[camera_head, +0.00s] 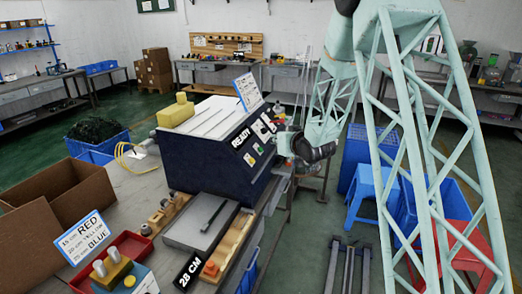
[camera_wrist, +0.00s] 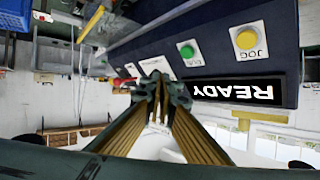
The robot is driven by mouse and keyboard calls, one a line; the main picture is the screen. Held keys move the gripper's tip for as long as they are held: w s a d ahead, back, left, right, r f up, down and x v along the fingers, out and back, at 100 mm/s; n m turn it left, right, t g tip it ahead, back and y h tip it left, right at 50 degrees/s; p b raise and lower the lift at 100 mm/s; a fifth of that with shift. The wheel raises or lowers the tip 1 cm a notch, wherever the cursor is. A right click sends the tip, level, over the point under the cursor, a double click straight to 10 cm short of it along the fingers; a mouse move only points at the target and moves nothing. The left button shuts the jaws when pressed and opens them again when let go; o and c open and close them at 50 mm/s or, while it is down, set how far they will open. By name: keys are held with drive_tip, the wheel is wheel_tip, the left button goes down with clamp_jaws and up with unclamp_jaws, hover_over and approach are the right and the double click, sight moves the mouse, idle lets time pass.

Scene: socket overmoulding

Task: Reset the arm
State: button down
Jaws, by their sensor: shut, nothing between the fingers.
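My gripper (camera_wrist: 160,82) is in the middle of the wrist view, its fingertips together with nothing between them. In the head view my pale green lattice arm comes down from the upper right and its end is beside the right end of the dark blue machine (camera_head: 210,155). The fingers are hard to make out there. The machine's READY display (camera_head: 241,137) is lit, and it shows upside down in the wrist view (camera_wrist: 238,92). A green button (camera_wrist: 187,51) and a yellow JOG button (camera_wrist: 246,39) are on the same panel, close to my gripper.
The bench in front of the machine holds a grey plate with a dark bar (camera_head: 213,216), a 28 CM display (camera_head: 191,268) and a red tray (camera_head: 130,244). A cardboard box (camera_head: 60,205) stands at left. Blue stools (camera_head: 373,187) and a red stool (camera_head: 466,238) stand at right.

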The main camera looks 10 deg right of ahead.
drive_tip(key=shift+r, duration=0.1)
drive_tip(key=s+d+r+g+h, duration=0.1)
drive_tip(key=s+r+g, duration=0.1)
drive_tip(key=s+r, duration=0.6)
drive_tip(key=s+d+r+m+g+h, duration=0.1)
drive_tip(key=s+r, duration=0.3)
drive_tip(key=s, duration=0.7)
drive_tip(key=s+d+r+g+h, duration=0.1)
drive_tip(key=s+r+g, duration=0.1)
drive_tip(key=s+r, duration=0.6)
drive_tip(key=s+a+g, duration=0.2)
drive_tip(key=s, duration=2)
drive_tip(key=s+a+f+g, duration=0.1)
drive_tip(key=s+g, duration=0.1)
drive_tip(key=s, duration=2)
drive_tip(key=shift+s+a+g, duration=0.25)
drive_tip(key=shift+a+g, duration=0.05)
drive_tip(key=shift+a, duration=0.1)
